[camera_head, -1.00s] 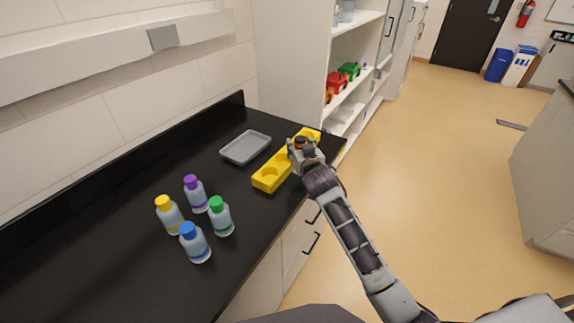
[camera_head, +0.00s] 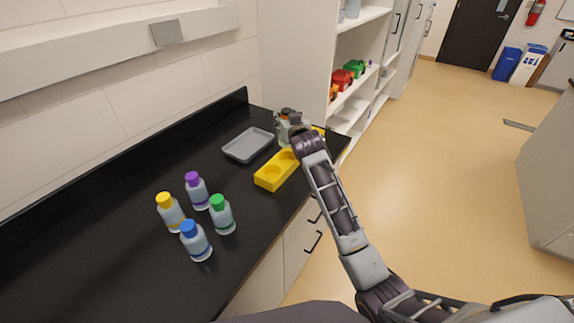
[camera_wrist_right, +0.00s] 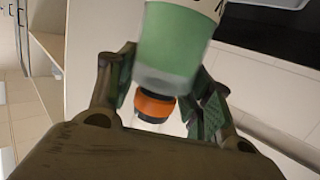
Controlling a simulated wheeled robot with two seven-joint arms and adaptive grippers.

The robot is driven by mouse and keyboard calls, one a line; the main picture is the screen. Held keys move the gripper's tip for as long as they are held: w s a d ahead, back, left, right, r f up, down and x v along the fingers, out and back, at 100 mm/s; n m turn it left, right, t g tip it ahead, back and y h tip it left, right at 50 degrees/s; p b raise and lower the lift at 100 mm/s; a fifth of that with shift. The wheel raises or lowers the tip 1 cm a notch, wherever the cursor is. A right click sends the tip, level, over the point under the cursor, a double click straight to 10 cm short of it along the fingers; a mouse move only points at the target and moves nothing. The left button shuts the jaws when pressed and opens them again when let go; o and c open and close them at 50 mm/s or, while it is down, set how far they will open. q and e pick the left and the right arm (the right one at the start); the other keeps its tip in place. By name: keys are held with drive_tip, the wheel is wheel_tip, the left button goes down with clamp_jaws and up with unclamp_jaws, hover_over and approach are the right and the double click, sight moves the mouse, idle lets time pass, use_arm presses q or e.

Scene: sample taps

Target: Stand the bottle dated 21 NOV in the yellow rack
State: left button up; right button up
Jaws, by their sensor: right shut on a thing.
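My right gripper (camera_head: 287,126) is at the far end of the counter, over or just behind the far part of the yellow rack (camera_head: 272,184). In the right wrist view the gripper (camera_wrist_right: 161,98) is shut on a bottle (camera_wrist_right: 172,48) with an orange cap (camera_wrist_right: 155,107), its contents greenish. Its white label is cut off at the top edge, so the date cannot be read. My left gripper is out of view.
A grey tray (camera_head: 230,152) lies left of the rack. Bottles with purple (camera_head: 192,177), yellow (camera_head: 165,199), green (camera_head: 217,202) and blue (camera_head: 188,228) caps stand nearer on the black counter. White shelves (camera_head: 366,50) with toy vehicles stand beyond the counter's far end.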

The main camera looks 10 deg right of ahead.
sight(289, 146)
idle(0.3)
drive_tip(key=shift+f, duration=3.05)
drive_tip(key=shift+f, duration=1.9)
drive_tip(key=shift+f, duration=0.15)
drive_tip(key=o, duration=1.6)
drive_tip(key=shift+c, duration=0.2)
drive_tip(key=shift+s, duration=0.1)
drive_tip(key=s+r, duration=0.2)
drive_tip(key=s, duration=0.9)
drive_tip(key=shift+s+d+r, duration=0.3)
drive_tip(key=shift+r, duration=0.05)
